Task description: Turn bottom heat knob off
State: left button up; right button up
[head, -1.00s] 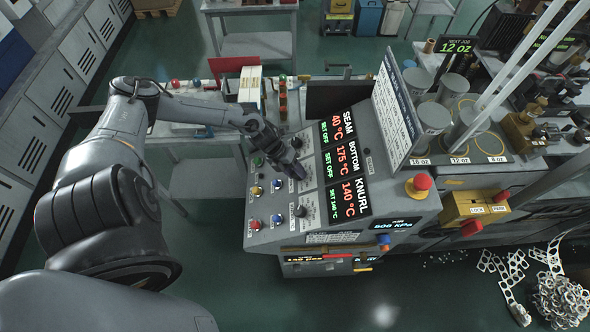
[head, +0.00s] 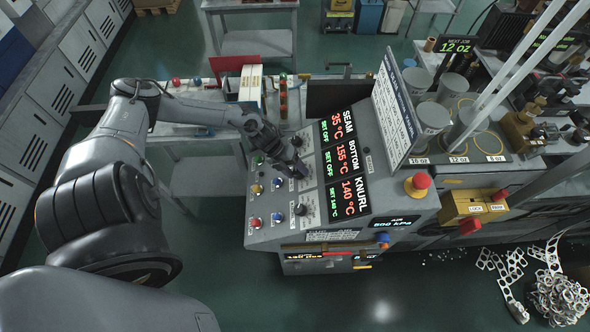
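The control panel (head: 312,232) has a display with three columns: seam, bottom and knurl. The bottom display (head: 347,160) reads 155 °C with "set off". The seam display (head: 338,127) reads 35 °C with "set off", and the knurl display (head: 349,196) reads 140 °C with "set 140 °C". My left gripper (head: 301,171) points down at the panel beside the bottom display. It hides the bottom heat knob there, and its finger opening is too small and dark to tell. A dark knurl knob (head: 300,209) shows below it. My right gripper is out of view.
Coloured buttons, including a red one (head: 255,223), line the panel's left side. A red emergency button (head: 422,181) sits at the panel's right. An upright sign board (head: 397,110) stands behind the display. Open floor lies in front.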

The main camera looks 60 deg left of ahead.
pick_arm(q)
jog(key=shift+o, duration=0.8)
jog(key=shift+r, duration=0.1)
jog(key=shift+s+a+r, duration=0.15)
jog(key=shift+a+r, duration=0.05)
jog(key=p+v, duration=0.1)
jog(key=v, duration=0.9)
jog(key=shift+p, duration=0.3)
jog(key=shift+a, duration=0.1)
